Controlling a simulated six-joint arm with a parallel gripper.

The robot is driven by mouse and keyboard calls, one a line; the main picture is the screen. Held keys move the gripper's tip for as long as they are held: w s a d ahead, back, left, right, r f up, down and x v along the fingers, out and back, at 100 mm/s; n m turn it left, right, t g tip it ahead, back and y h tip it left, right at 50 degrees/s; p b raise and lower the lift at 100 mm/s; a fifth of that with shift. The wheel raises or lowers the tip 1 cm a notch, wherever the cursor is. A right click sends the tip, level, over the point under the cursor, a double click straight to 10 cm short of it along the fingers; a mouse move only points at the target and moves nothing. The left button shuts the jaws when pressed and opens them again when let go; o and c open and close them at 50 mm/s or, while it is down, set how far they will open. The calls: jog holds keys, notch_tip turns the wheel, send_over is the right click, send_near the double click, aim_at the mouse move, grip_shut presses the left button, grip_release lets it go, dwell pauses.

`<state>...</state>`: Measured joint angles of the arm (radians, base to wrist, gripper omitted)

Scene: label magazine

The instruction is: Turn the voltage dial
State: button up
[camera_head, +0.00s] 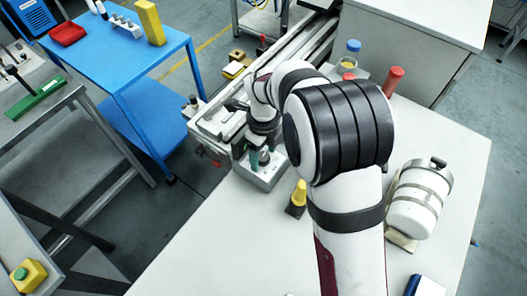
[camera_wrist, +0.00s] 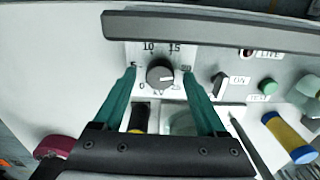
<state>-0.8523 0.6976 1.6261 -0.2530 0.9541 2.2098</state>
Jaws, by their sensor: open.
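The voltage dial (camera_wrist: 160,74) is a round dark grey knob on a white scale plate with numbers from 0 to 20, seen in the wrist view. I cannot clearly read where its pointer stands. My gripper (camera_wrist: 158,77) is open, its two teal fingertips to the left and right of the dial, with visible gaps on both sides. In the head view my gripper (camera_head: 259,158) points down at a light grey control box (camera_head: 266,178) on the white table. The dial itself is hidden there by my gripper.
Right of the dial are a toggle switch (camera_wrist: 218,83) marked ON and a green TEST button (camera_wrist: 267,87). A grey bar (camera_wrist: 215,32) crosses above the dial. A yellow-and-black object (camera_head: 297,197) and white canister (camera_head: 418,199) stand on the table (camera_head: 215,240).

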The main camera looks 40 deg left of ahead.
aim_at(263, 157)
notch_tip(263, 157, up, 16)
dwell(0.3)
jog(key=shift+f, duration=0.1)
jog(key=s+d+r+n, duration=0.1)
jog(key=s+d+n, duration=0.15)
jog(key=d, duration=0.55)
jog(key=s+d+r+n+y, duration=0.1)
jog(key=s+d+n, duration=0.15)
jog(key=d, duration=0.55)
jog(key=s+d+r+n, duration=0.1)
jog(key=s+d+n, duration=0.15)
jog(key=d, duration=0.55)
jog(key=s+d+f+n, duration=0.4)
jog(key=s+d+n, duration=0.1)
jog(key=s, duration=0.3)
jog(key=shift+s+d+f+y, duration=0.3)
jog(key=shift+s+d+y, duration=0.05)
jog(key=shift+d+y, duration=0.05)
